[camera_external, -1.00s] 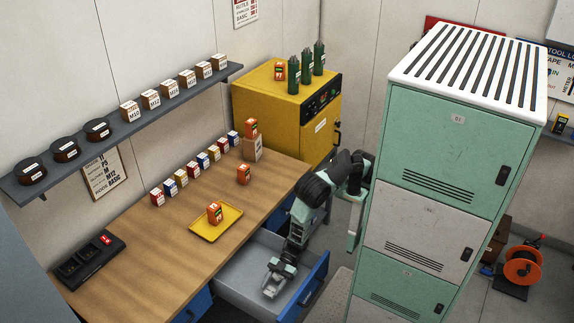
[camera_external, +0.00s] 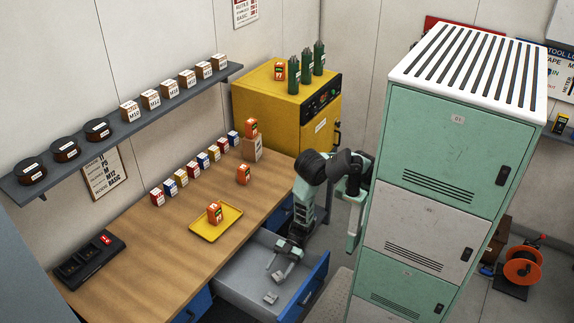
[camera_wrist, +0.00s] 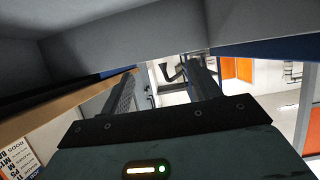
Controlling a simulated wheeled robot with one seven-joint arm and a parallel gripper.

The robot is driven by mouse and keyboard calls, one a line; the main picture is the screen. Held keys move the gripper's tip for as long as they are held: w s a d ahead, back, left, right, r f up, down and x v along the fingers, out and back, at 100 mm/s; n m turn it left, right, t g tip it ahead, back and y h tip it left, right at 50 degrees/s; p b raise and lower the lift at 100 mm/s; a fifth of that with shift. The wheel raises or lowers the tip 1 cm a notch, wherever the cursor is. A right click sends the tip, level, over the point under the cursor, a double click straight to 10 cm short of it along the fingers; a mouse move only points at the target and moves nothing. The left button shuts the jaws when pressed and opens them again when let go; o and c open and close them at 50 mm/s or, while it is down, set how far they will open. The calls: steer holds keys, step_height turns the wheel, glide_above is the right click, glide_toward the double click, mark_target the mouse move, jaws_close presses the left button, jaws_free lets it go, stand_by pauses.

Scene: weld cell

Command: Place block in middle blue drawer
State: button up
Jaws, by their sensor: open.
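The blue-fronted drawer (camera_external: 308,293) under the workbench is pulled open, and its grey inside shows. A small light-grey block (camera_external: 271,298) lies on the drawer's floor towards the front. My gripper (camera_external: 281,272) is over the drawer, a little behind and above the block and apart from it. Its fingers are spread with nothing between them. In the wrist view my open gripper (camera_wrist: 163,76) shows both dark fingers, with grey drawer-like surfaces at the top. The block cannot be made out in that view.
The wooden workbench (camera_external: 130,255) holds a yellow tray (camera_external: 230,222) with an orange box, several small boxes and a black charger (camera_external: 88,258). A green and white locker (camera_external: 440,150) stands close to my arm on the right. A yellow cabinet (camera_external: 270,105) stands behind.

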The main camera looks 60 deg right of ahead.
steer(key=w+d+r+m+t+h, duration=0.3)
steer(key=w+d+r+m+h, duration=0.35)
steer(key=w+d+r, duration=0.5)
steer(key=s+d+r+m+g+h, duration=0.1)
steer(key=s+d+r+m+h, duration=0.1)
steer(key=d, duration=0.7)
steer(key=s+d+r+m+g+h, duration=0.2)
steer(key=s+d+r+h, duration=0.1)
steer(key=d, duration=0.7)
steer(key=shift+s+h, duration=0.65)
steer(key=shift+h, duration=0.1)
steer(key=shift+f, duration=0.1)
step_height(320, 180, down, 40)
steer(key=b, duration=4)
